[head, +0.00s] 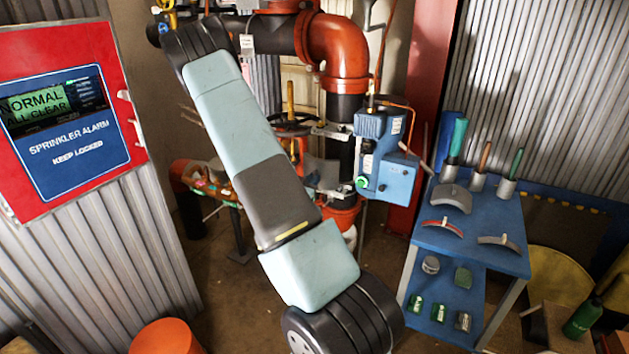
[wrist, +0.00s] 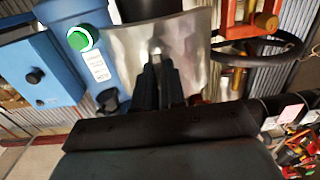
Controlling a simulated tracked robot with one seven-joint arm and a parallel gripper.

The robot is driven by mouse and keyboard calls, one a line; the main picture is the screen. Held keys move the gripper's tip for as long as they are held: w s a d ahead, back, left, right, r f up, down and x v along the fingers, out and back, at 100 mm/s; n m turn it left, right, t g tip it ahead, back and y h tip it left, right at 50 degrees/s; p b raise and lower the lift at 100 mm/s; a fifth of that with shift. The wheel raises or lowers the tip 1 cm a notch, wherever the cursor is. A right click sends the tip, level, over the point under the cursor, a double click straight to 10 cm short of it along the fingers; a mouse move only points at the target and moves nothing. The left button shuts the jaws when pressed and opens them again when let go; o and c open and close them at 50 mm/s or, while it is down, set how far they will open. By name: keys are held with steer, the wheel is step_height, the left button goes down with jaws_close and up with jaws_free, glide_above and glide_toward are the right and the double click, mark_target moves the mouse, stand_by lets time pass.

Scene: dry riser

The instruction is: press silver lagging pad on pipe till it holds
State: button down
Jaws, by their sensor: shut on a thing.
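The silver lagging pad (wrist: 188,38) shows as a shiny, curved metal sheet in the wrist view. My gripper (wrist: 163,78) is shut on it, with its dark fingers at the pad's near face. A dark pipe (wrist: 152,9) shows beyond the pad's top edge, so the pad lies in front of it. I cannot tell whether the pad touches the pipe. In the head view the dark upright pipe (head: 343,106) runs down below the orange elbow.
A blue box (head: 384,155) with a green button is close beside the pipe; the button (wrist: 80,38) is left of the pad in the wrist view. A handwheel (wrist: 262,45) is on the other side. A blue stand (head: 478,235) holds several curved pieces and tools. A red alarm panel (head: 62,185) is left.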

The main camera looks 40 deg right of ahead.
steer(key=shift+s+d+r, duration=0.15)
steer(key=shift+s+r, duration=0.15)
steer(key=shift+s, duration=0.05)
steer(key=x, duration=1.1)
stand_by(0.7)
steer(key=shift+w+d+r, duration=0.1)
steer(key=shift+d+r, duration=0.05)
steer(key=shift+d, duration=0.35)
stand_by(2.6)
steer(key=c, duration=1.1)
jaws_free()
steer(key=shift+a, duration=0.15)
